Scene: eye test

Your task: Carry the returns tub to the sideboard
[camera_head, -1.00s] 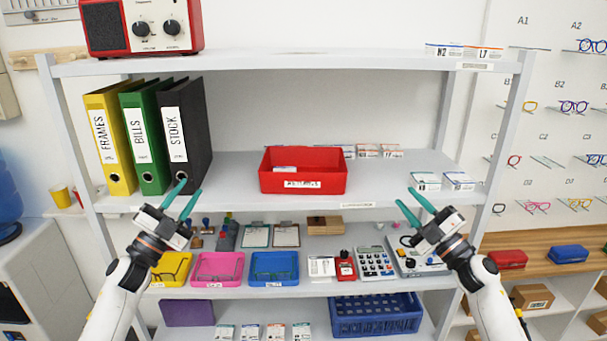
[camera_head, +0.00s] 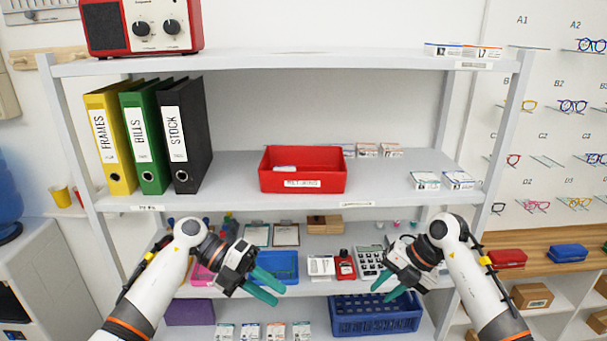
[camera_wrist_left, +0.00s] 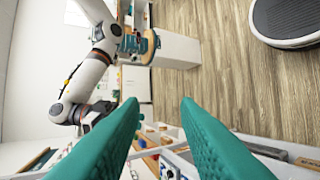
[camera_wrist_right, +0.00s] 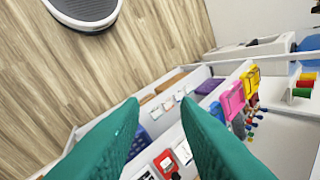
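The red returns tub (camera_head: 275,178) sits upright on the middle shelf of the rack, with a white label on its front and a small white item inside. My left gripper (camera_head: 280,295) is open and empty, below and in front of the tub, at lower-shelf height. My right gripper (camera_head: 380,294) is open and empty, below and to the right of the tub. Both wrist views show teal fingers apart with nothing between them. A wood-topped unit (camera_head: 520,240) at the right may be the sideboard; I cannot be sure.
Binders (camera_head: 183,135) stand left of the tub; small boxes (camera_head: 425,181) lie to its right. A red radio (camera_head: 143,27) is on the top shelf. A blue crate (camera_head: 375,325) sits low. A red case (camera_head: 507,258) and a blue case (camera_head: 569,254) occupy the wooden top.

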